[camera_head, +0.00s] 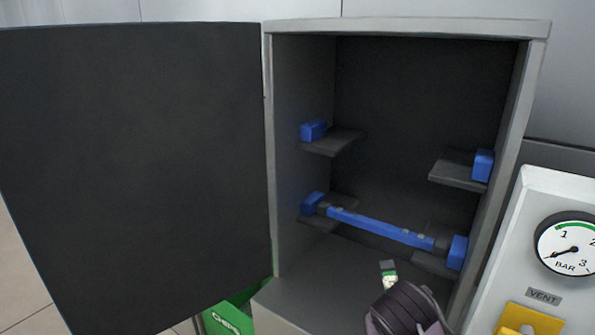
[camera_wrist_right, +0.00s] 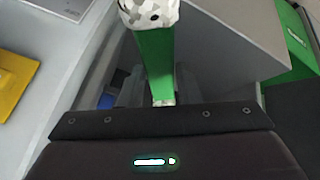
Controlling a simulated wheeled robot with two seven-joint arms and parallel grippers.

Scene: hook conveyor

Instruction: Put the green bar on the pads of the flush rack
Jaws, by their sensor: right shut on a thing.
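The open cabinet holds a rack with two upper pads, left (camera_head: 333,140) and right (camera_head: 456,172), each with a blue block at its outer end. These upper pads are bare. A blue bar (camera_head: 385,229) spans the two lower pads between blue blocks. My right gripper (camera_head: 405,308) is low in front of the cabinet opening. It is shut on the green bar (camera_wrist_right: 155,65), which has a pale speckled end in the right wrist view. In the head view only a small pale and green end (camera_head: 388,272) shows; the gripper hides the rest. My left gripper is out of view.
The dark cabinet door (camera_head: 130,170) stands open to the left. A green bin (camera_head: 228,318) sits below it. A panel with a pressure gauge (camera_head: 570,245) and a yellow part (camera_head: 530,320) stands close to the right. The cabinet's middle is free between upper pads.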

